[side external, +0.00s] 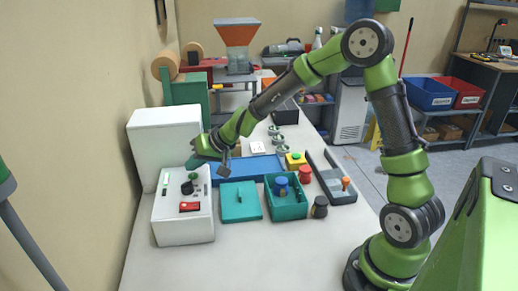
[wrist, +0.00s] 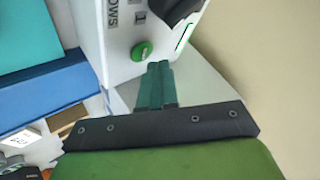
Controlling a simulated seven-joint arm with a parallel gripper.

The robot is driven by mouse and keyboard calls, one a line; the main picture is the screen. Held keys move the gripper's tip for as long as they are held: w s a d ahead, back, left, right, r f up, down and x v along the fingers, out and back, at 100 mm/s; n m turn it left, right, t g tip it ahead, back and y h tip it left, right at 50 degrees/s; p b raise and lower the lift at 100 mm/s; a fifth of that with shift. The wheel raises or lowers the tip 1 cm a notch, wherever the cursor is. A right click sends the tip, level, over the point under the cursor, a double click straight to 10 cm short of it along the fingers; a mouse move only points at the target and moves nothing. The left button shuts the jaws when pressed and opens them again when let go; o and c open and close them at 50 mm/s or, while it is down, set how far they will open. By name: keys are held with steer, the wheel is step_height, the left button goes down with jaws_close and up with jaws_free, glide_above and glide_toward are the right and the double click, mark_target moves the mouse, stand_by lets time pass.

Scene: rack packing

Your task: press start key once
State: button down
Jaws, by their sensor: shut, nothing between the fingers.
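In the wrist view, a round green key (wrist: 142,50) sits on the white box face, beside printed letters and the black knob (wrist: 182,8). No start label is readable. My gripper (side external: 192,163) is over the back edge of the box. Its teal fingers (wrist: 158,68) are shut and empty, with their tips close to the green key in the picture; I cannot tell whether they touch it.
A taller white block (side external: 165,140) stands behind the box. A blue tray (side external: 248,168), a teal lid (side external: 240,203) and a teal bin (side external: 286,210) lie to the right. A yellow box with a green button (side external: 296,158) and a grey tray (side external: 340,196) are farther right. The front table is clear.

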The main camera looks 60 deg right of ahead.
steer(key=shift+f, duration=0.3)
